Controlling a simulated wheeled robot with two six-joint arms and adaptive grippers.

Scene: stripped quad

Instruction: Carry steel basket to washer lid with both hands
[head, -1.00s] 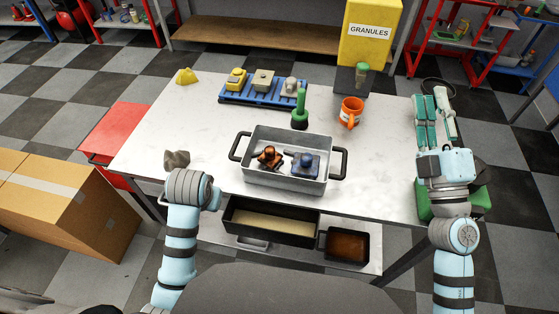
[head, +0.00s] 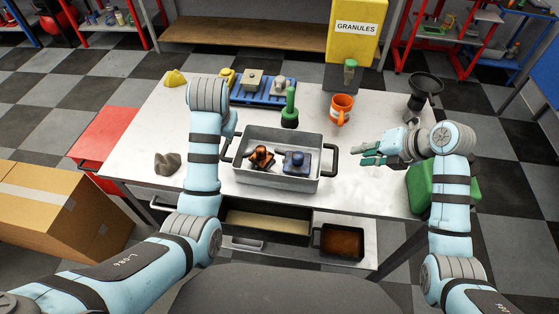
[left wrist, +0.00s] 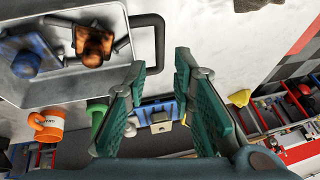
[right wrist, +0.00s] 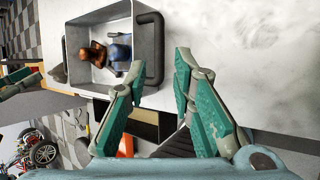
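The steel basket (head: 275,182) is a grey open bin with dark handles at its left and right ends. It sits level on the table and holds a copper-coloured part (head: 261,157) and a blue part (head: 295,161). My right gripper (head: 367,153) is open and empty, a little right of the right handle (head: 331,161), which shows ahead of its fingers in the right wrist view (right wrist: 157,48). My left gripper is mostly hidden behind its arm in the head view. In the left wrist view its fingers (left wrist: 161,62) are open and empty near the left handle (left wrist: 160,45). I cannot identify a washer lid.
On the table (head: 143,140) are a blue rack (head: 262,97), a green-handled tool (head: 290,108), an orange mug (head: 341,110), a dark funnel (head: 425,88) and a grey lump (head: 167,163). A green object (head: 425,187) stands at the right edge. Cardboard boxes (head: 62,210) are at left.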

